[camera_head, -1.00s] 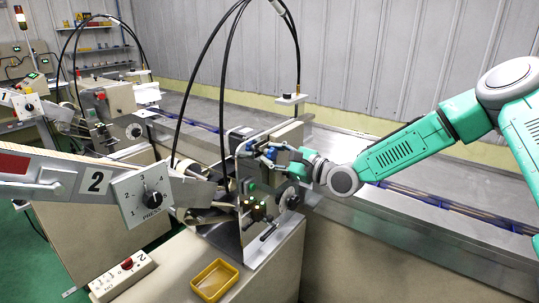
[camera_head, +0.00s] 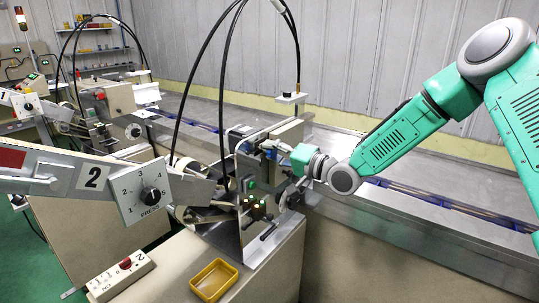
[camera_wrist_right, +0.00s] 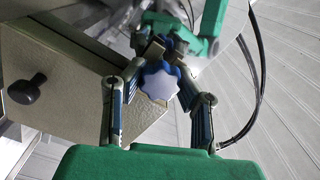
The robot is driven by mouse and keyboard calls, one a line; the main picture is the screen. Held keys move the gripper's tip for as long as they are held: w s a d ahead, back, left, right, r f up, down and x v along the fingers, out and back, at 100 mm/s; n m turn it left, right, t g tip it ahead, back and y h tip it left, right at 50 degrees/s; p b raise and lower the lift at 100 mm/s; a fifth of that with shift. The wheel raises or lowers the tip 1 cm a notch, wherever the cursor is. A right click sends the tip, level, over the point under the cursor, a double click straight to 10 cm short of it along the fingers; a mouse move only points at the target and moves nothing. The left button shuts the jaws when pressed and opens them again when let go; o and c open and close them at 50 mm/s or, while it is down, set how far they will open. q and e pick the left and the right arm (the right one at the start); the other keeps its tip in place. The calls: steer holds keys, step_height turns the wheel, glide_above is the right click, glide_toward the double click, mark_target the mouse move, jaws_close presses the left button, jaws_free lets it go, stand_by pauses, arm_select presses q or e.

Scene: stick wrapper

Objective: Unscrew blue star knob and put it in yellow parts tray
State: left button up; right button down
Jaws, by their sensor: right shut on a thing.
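The blue star knob (camera_wrist_right: 160,80) sits between the fingers of my right gripper (camera_wrist_right: 163,64) in the right wrist view, and the gripper is shut on it. In the head view my right gripper (camera_head: 269,147) is at the upper part of the machine numbered 2. The knob is too small and covered there to make out. Whether it is still on its thread cannot be told. The yellow parts tray (camera_head: 214,280) lies empty on the beige cabinet top, below and left of the gripper. My left gripper is not in view.
The metal plate with lit buttons (camera_head: 258,212) stands between gripper and tray. A grey arm with a PRESS dial (camera_head: 150,195) juts in from the left. Black cables (camera_head: 224,90) arch over the machine. A switch box (camera_head: 122,275) lies left of the tray.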

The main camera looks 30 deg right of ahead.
steer(key=n, duration=0.2)
steer(key=n+b, duration=0.1)
steer(key=n, duration=0.2)
steer(key=shift+f+n, duration=0.25)
steer(key=shift+n, duration=0.05)
steer(key=shift+s+d+n+b, duration=0.1)
steer(key=shift+n+b, duration=0.3)
steer(key=shift+n, duration=0.7)
steer(key=c, duration=1.3)
jaws_free()
